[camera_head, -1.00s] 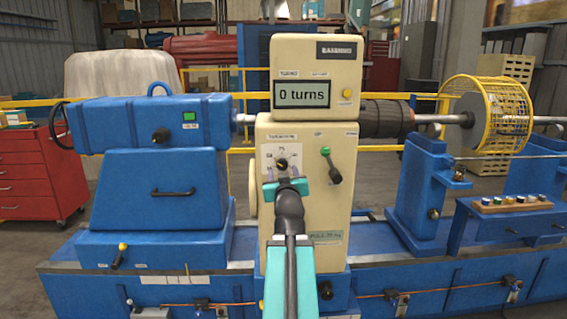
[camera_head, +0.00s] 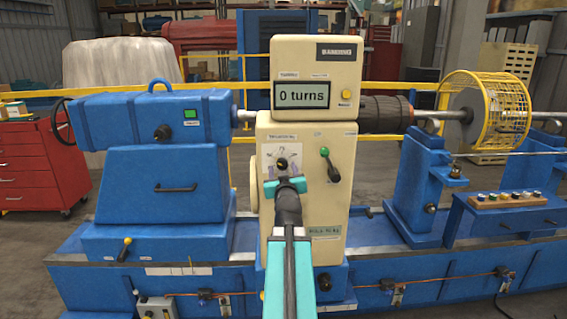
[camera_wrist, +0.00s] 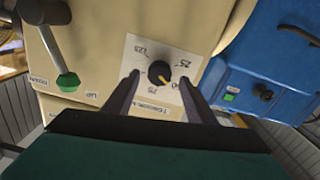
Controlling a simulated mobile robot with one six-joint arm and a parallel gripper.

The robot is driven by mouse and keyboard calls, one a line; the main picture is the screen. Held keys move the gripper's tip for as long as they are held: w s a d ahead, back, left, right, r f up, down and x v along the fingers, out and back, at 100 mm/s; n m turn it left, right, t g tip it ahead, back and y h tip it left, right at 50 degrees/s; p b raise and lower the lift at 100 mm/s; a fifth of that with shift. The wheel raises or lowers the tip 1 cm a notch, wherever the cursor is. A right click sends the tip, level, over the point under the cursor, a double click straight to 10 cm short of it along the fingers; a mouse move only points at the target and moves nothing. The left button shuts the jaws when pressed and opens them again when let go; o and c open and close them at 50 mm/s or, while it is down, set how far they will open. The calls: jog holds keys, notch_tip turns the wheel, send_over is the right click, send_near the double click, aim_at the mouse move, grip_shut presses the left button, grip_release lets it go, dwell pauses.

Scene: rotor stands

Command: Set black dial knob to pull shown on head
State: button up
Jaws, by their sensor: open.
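The black dial knob (camera_head: 282,163) sits on a white scale plate on the front of the cream control head (camera_head: 305,220). In the wrist view the knob (camera_wrist: 159,73) shows a pale yellowish pointer mark, and the plate carries numbers such as 25, 75 and 125. My gripper (camera_wrist: 160,88) is open, with one finger on each side of the knob and no visible contact. In the head view my gripper (camera_head: 285,186) is just below the knob. A green label low on the head (camera_head: 325,231) appears to read a PULL value, too blurred to be sure.
A green-tipped lever (camera_head: 328,164) stands right of the dial. Above is a display (camera_head: 302,95) reading "0 turns" with a yellow button (camera_head: 346,94). A blue housing (camera_head: 150,118) is at left, a yellow cage (camera_head: 487,108) at right. A small rack of coloured caps (camera_head: 510,200) sits on a blue bench.

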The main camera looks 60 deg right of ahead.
aim_at(282, 163)
jog(key=shift+x, duration=1.35)
jog(key=shift+c, duration=0.2)
jog(key=c, duration=1)
jog(key=shift+d, duration=0.15)
jog(key=shift+f, duration=0.1)
